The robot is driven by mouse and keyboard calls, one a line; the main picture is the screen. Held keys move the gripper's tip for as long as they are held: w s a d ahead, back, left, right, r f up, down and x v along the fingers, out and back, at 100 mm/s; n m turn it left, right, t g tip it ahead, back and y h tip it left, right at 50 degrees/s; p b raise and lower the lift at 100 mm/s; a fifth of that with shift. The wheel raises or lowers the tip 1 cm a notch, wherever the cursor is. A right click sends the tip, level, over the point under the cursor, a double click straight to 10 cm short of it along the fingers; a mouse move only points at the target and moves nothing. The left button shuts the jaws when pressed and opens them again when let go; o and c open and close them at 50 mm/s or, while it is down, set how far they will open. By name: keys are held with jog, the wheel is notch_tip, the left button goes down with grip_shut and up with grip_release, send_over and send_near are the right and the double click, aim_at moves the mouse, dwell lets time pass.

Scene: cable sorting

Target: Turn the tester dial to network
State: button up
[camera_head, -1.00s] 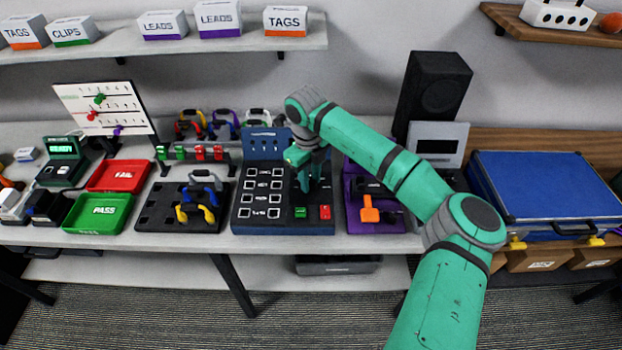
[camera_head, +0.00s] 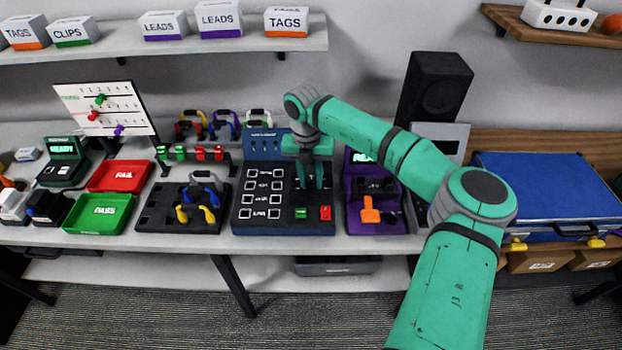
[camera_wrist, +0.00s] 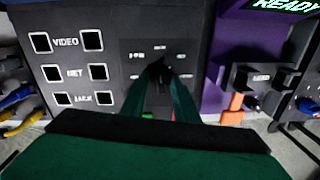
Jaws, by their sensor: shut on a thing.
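The tester (camera_head: 285,222) is a dark blue-black panel in the middle of the table, with labelled square ports on its left half and a green and a red button at its front right. Its dial (camera_wrist: 157,68) is a small dark knob among small labels on the right half, mostly hidden by my fingers. My gripper (camera_head: 309,184) reaches down onto the dial from above and is shut on it. The wrist view also shows both fingers (camera_wrist: 160,85) closing in on the knob. The label texts around the dial and its pointing direction are too small or hidden to read.
A purple unit (camera_head: 378,226) with an orange lever and a READY screen stands close on the right. A black cable tray (camera_head: 150,217) lies to the left, beside green (camera_head: 84,225) and red (camera_head: 105,187) trays. A tall black speaker (camera_head: 432,88) and a blue case (camera_head: 540,185) are farther right.

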jog(key=m, duration=0.4)
jog(key=shift+w+r+m, duration=0.1)
jog(key=shift+w+m, duration=0.05)
jog(key=shift+m, duration=0.15)
jog(key=m, duration=0.4)
jog(key=shift+m, duration=0.4)
jog(key=shift+d, duration=0.1)
jog(key=o, duration=1.1)
jog(key=shift+c, duration=0.2)
notch_tip(320, 180, up, 11)
jog(key=shift+w+a, duration=0.2)
